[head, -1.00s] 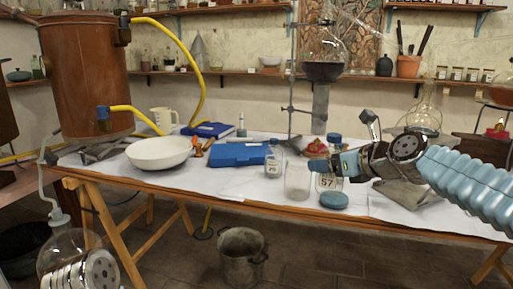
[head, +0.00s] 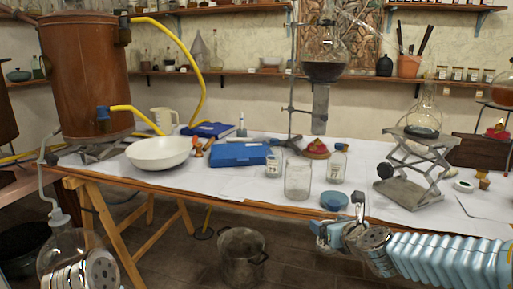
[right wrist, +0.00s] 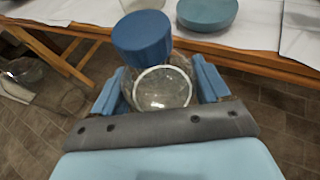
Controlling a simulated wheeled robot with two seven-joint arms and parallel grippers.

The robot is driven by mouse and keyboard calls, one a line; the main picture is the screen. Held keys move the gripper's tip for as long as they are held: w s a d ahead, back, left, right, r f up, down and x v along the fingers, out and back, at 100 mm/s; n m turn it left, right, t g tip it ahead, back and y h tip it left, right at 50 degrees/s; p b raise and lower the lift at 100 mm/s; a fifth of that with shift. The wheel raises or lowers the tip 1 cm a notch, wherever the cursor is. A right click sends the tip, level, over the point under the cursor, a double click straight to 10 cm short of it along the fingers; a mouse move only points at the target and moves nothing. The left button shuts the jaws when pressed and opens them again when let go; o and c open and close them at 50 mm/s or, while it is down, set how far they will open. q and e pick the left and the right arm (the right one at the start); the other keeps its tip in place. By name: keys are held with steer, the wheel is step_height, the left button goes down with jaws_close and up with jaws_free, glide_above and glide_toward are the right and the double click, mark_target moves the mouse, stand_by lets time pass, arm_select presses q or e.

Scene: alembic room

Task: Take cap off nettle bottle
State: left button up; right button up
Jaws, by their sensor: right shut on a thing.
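In the right wrist view a clear glass bottle (right wrist: 163,88) sits between the blue fingers of my right gripper (right wrist: 160,88), which is shut on it. A blue cap (right wrist: 142,37) shows at its top end, and a pale ring shows in the glass below. No label is readable there, so I cannot tell whether it is the nettle bottle. In the head view my right gripper (head: 328,232) is low in front of the table's edge; the bottle in it is hard to make out. My left gripper is not in view; only part of my left arm shows at the lower left.
On the white-covered table (head: 235,187) stand an empty glass jar (head: 297,182), a blue lid (head: 334,201), a labelled bottle (head: 338,166), another labelled bottle (head: 273,163), a blue case (head: 238,154) and a lab jack (head: 418,165). A metal bucket (head: 241,253) stands on the floor.

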step_height(320, 180, down, 11)
steer(key=m+h, duration=0.2)
steer(key=shift+d+f+h, duration=0.2)
steer(key=shift+d+h, duration=0.05)
steer(key=shift+h, duration=0.15)
steer(key=shift+d+r, duration=0.2)
steer(key=shift+d, duration=0.05)
steer(key=shift+s+f, duration=0.1)
